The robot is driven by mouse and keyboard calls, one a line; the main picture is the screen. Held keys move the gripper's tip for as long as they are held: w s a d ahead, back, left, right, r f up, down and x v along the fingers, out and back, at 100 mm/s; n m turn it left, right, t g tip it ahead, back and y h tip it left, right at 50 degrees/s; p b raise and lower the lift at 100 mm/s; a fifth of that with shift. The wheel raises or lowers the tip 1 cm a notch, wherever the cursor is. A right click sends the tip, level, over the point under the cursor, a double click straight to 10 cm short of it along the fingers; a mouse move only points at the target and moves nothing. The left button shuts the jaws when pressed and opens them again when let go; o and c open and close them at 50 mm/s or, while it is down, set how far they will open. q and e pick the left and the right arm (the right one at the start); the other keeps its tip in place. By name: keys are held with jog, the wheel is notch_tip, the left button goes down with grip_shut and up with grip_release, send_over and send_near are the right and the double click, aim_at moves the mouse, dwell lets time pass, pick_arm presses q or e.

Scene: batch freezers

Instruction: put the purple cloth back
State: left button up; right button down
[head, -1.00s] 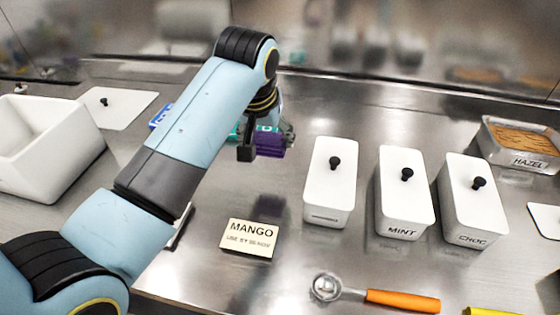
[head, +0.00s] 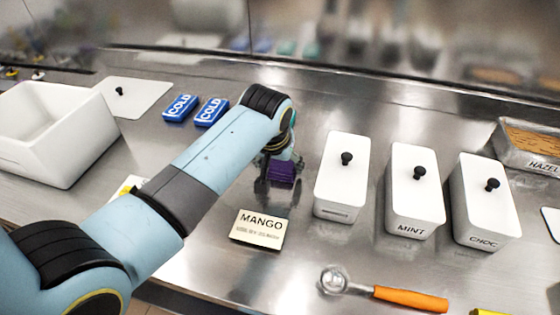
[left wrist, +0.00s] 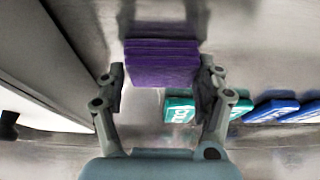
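The purple cloth (head: 282,172) is a folded block beside my left gripper (head: 270,178), partly hidden by it in the head view. In the left wrist view the purple cloth (left wrist: 161,65) sits between the two fingers of my left gripper (left wrist: 161,85), with a finger close against each side. The cloth has moved along with the gripper, so the gripper is shut on it. I cannot tell how high it is above the steel counter. My right gripper is not in view.
Blue COLD packs (head: 211,111) lie behind my left arm; a teal pack (left wrist: 181,109) shows in the left wrist view. A MANGO card (head: 260,228), white lidded tubs (head: 342,175) and an orange-handled scoop (head: 408,298) are nearby. An open white bin (head: 60,150) stands left.

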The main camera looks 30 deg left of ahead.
pick_arm(q)
jog(key=o, duration=0.4)
jog(key=shift+p+v, duration=0.4)
jog(key=shift+v, duration=5.75)
jog(key=shift+s, duration=0.1)
